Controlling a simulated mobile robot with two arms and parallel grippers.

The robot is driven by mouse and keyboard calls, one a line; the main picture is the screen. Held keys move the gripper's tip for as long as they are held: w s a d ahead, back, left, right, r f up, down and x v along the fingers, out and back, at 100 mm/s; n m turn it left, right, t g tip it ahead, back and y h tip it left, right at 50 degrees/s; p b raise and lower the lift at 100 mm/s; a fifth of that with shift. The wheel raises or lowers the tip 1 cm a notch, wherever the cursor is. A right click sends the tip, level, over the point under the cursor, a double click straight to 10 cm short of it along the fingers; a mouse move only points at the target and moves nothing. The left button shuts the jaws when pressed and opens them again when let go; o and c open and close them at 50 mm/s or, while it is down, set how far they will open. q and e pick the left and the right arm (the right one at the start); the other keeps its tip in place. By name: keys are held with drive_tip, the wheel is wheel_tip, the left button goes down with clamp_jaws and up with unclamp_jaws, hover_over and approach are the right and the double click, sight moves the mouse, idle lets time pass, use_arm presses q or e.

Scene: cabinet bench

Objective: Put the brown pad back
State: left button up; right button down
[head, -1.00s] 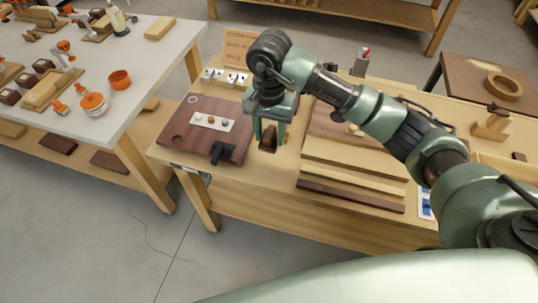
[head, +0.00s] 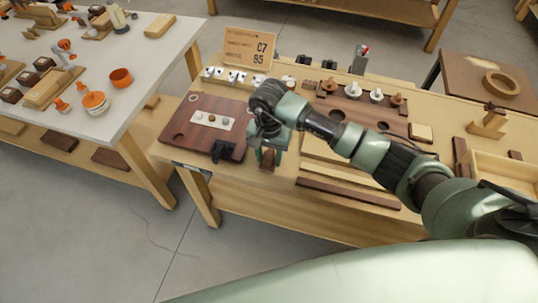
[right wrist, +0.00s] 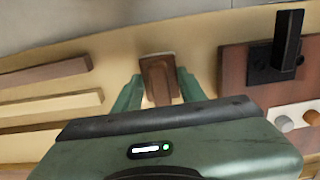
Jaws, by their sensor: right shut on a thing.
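The brown pad (right wrist: 158,80) is a small dark brown block between the fingers of my right gripper (right wrist: 157,90) in the right wrist view. The gripper is shut on it. In the head view my right gripper (head: 268,160) points down at the bench's front strip, between the dark red-brown board on the left and the wooden strips on the right. The pad (head: 267,159) shows small and partly hidden there. I cannot tell whether it touches the bench top. My left gripper is not in view.
The red-brown board (head: 177,123) carries a white strip with small knobs and a black block (head: 222,151). Long wooden strips (head: 348,192) lie to the right. A board with several knobs (head: 365,108) and a sign (head: 249,49) stand behind. Bare bench lies around the gripper.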

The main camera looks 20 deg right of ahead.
sight(269, 156)
drive_tip(key=shift+f, duration=0.15)
drive_tip(key=c, duration=0.8)
unclamp_jaws()
drive_tip(key=shift+r, duration=0.3)
drive_tip(key=shift+w+r, duration=0.1)
drive_tip(key=shift+r, duration=0.2)
wheel_tip(269, 156, up, 11)
drive_tip(key=b, duration=0.3)
drive_tip(key=shift+r, duration=0.1)
